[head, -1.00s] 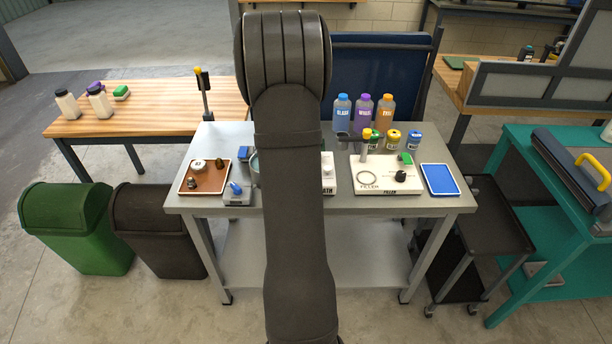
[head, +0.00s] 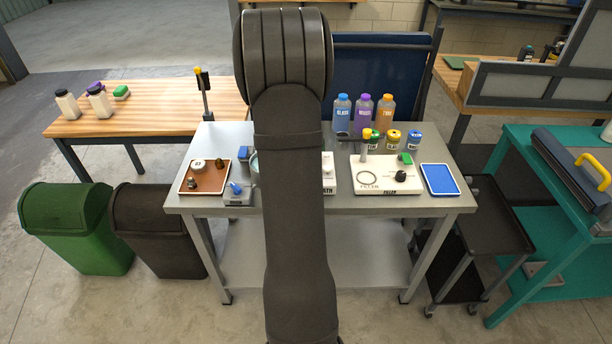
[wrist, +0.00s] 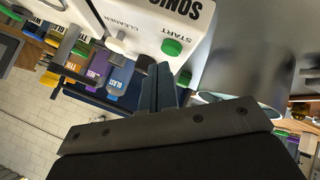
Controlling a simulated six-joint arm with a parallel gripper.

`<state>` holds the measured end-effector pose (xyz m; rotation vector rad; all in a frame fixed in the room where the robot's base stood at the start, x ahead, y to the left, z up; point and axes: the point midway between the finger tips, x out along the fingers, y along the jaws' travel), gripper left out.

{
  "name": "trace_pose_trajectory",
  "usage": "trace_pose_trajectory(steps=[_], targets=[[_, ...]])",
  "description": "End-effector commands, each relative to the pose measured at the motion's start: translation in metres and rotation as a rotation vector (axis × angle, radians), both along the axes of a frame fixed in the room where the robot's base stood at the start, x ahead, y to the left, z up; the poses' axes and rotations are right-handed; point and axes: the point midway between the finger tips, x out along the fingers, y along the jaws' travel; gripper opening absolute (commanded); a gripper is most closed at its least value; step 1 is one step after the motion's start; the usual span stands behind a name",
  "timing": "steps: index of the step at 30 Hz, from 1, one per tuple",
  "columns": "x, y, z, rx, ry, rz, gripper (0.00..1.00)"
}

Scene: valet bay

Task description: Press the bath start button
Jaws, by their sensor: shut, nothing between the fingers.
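The sonic bath is a white box (wrist: 150,20) at the top of the wrist view, with dark lettering and a round green button (wrist: 172,47) beside the word START. My gripper (wrist: 160,75) is shut and empty, its fingertips just below the green button in the picture. I cannot tell whether they touch the box. In the head view my arm hides the gripper and most of the bath; only the bath's right end (head: 329,172) shows on the grey table.
The filler unit (head: 372,183) stands to the bath's right, with a blue tray (head: 440,179) beyond it. Several bottles and jars stand behind. A brown tray (head: 185,188) and a small grey box with a blue knob (head: 238,197) are on the left.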

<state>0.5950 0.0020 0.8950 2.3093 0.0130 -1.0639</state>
Motion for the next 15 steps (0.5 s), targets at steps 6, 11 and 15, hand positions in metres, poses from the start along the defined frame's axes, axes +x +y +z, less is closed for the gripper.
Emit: trace_pose_trajectory(steps=[6, 11, 15], targets=[[0.0000, 0.0002, 0.0028, 0.001, 0.001, 0.001, 0.00], [0.0001, 0.0002, 0.0030, 0.001, 0.001, 0.001, 0.00], [0.0006, 0.0001, 0.0107, 0.001, -0.003, -0.001, 0.00]])
